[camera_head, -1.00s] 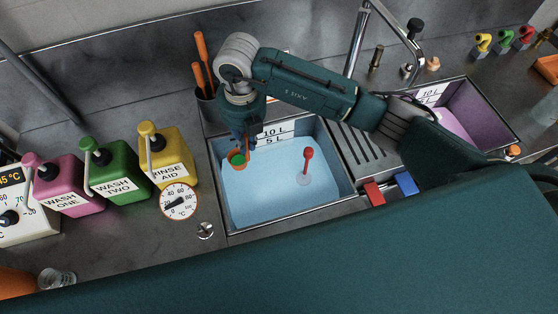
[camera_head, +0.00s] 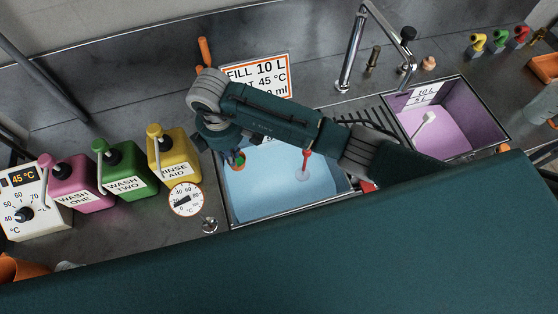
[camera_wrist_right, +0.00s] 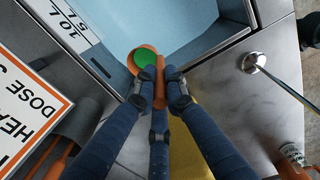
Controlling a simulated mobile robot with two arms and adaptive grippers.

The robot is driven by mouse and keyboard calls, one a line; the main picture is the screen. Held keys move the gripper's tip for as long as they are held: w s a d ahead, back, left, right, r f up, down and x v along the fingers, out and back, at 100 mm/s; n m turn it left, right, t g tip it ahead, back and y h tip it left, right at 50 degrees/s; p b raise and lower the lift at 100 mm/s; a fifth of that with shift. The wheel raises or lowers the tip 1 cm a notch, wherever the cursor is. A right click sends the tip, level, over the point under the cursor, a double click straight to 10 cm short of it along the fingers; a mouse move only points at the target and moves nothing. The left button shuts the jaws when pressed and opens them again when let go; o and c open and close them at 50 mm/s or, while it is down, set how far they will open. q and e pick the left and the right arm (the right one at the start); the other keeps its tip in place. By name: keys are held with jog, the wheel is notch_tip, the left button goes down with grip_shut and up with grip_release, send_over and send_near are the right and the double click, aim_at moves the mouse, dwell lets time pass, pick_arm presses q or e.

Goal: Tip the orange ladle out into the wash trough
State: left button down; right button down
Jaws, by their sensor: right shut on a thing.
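My right gripper (camera_wrist_right: 161,82) is shut on the orange ladle (camera_wrist_right: 160,95). Green liquid (camera_wrist_right: 146,62) shows in the ladle's bowl in the right wrist view, so the bowl is not emptied. In the head view the ladle (camera_head: 239,166) is small and partly hidden under my right gripper (camera_head: 230,152). It is at the back left part of the trough with pale blue liquid (camera_head: 262,190), near its rim. The right wrist view shows that trough's liquid (camera_wrist_right: 165,20) just beyond the bowl. My left gripper is not in view.
A red-topped float (camera_head: 306,160) stands in the blue liquid. A second trough with purple liquid (camera_head: 445,135) is at the right. Pink (camera_head: 75,185), green (camera_head: 125,175) and yellow (camera_head: 175,155) jugs, a round dial (camera_head: 186,199) and a sign (camera_head: 262,75) stand around the left trough.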

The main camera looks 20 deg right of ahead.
jog(key=shift+d, duration=0.1)
jog(key=s+d+t+y, duration=0.1)
jog(key=s+d+y, duration=0.1)
jog(key=d+y, duration=0.3)
jog(key=d, duration=0.4)
jog(key=shift+s+r+t+y+p, duration=0.15)
jog(key=shift+s+t+y+p, duration=0.15)
jog(key=shift+p, duration=0.1)
jog(key=shift+s+d+y, duration=0.25)
jog(key=shift+d+y, duration=0.15)
jog(key=shift+d, duration=0.4)
jog(key=shift+d, duration=0.1)
